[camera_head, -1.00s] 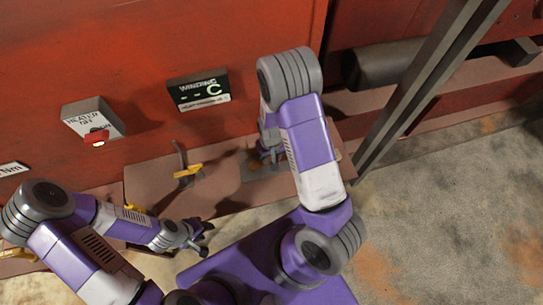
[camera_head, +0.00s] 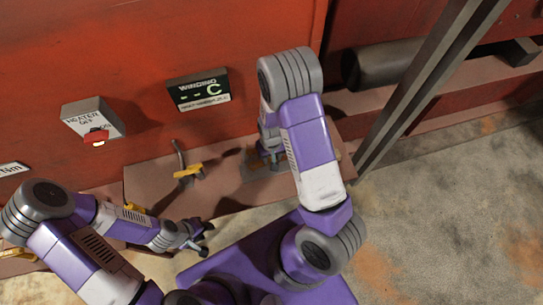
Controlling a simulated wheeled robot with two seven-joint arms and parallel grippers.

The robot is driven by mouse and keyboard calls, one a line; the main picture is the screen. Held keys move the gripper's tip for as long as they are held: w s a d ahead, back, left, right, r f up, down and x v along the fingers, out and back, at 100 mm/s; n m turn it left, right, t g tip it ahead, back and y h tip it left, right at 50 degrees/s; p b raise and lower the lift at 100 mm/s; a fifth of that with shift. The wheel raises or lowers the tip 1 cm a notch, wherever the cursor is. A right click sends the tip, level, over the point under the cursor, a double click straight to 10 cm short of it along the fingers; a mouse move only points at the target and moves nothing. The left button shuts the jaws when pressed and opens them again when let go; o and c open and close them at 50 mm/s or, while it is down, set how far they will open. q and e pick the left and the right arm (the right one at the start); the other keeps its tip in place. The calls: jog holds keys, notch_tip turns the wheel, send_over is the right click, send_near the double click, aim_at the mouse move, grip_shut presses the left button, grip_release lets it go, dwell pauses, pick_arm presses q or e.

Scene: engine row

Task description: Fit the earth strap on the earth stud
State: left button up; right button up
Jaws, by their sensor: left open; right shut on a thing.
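My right gripper (camera_head: 271,153) is low over a grey plate (camera_head: 252,173) on the brown ledge, partly hidden behind my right arm. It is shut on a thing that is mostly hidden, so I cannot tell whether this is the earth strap. The earth stud cannot be made out; the spot under the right gripper is covered. My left gripper (camera_head: 203,239) is open and empty, in front of the ledge and left of the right arm.
A yellow piece with an upright grey rod (camera_head: 187,172) stands on the ledge (camera_head: 150,180). A heater box (camera_head: 92,118) with a red button and a winding sign (camera_head: 198,90) are on the red wall. A dark slanted post (camera_head: 420,90) stands right. The concrete floor at right is clear.

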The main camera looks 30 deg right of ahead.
jog(key=shift+f+b, duration=1.5)
jog(key=shift+f, duration=0.3)
jog(key=o, duration=1.2)
notch_tip(320, 180, up, 8)
jog(key=shift+f+p, duration=0.2)
jog(key=shift+p, duration=0.55)
